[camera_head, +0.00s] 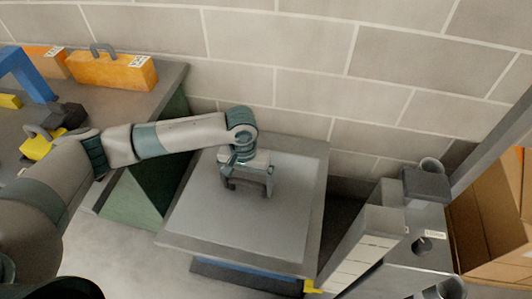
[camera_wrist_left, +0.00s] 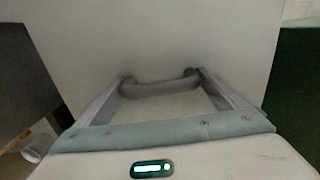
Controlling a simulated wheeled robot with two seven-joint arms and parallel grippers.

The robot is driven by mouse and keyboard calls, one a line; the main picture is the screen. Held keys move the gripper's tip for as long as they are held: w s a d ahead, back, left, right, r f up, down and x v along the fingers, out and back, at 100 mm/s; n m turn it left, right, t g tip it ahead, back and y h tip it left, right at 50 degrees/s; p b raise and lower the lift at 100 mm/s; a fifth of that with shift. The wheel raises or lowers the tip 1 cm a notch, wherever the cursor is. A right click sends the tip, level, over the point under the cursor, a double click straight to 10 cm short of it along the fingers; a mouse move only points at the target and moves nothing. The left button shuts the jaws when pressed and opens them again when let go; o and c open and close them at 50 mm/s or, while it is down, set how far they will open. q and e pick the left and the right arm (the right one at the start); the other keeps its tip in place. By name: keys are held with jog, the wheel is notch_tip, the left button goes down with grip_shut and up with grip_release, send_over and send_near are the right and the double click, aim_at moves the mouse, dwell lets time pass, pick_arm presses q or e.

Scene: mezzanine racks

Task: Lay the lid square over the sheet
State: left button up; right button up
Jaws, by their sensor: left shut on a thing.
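The lid is a flat light grey panel (camera_head: 215,205) with a raised handle on top, seen in the head view over a darker grey stand top (camera_head: 318,205). My left gripper (camera_head: 247,184) comes down over the lid's middle and is shut on the handle. In the left wrist view the handle (camera_wrist_left: 160,87) lies between the two fingers, and the pale lid panel (camera_wrist_left: 150,40) fills the background. The lid's edges run nearly parallel to the stand's edges. No sheet shows; the lid may hide it. I cannot tell whether the lid touches the stand. My right gripper is not in view.
A green-sided bench (camera_head: 120,95) at the left carries orange cases (camera_head: 112,72), a blue frame (camera_head: 30,75) and a yellow padlock-shaped block (camera_head: 38,148). A block wall (camera_head: 290,85) stands close behind. At the right are grey equipment (camera_head: 425,185) and cardboard boxes (camera_head: 490,215).

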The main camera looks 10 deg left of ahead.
pick_arm(q)
jog(key=shift+n, duration=0.3)
jog(key=s+a+r, duration=0.1)
jog(key=s+a, duration=0.1)
jog(key=s, duration=0.1)
jog(key=s+a+r, duration=0.2)
jog(key=s, duration=0.1)
jog(key=s+a+r, duration=0.2)
jog(key=s, duration=0.2)
jog(key=shift+a+r+p, duration=0.2)
jog(key=shift+r+p, duration=0.05)
jog(key=shift+p, duration=0.15)
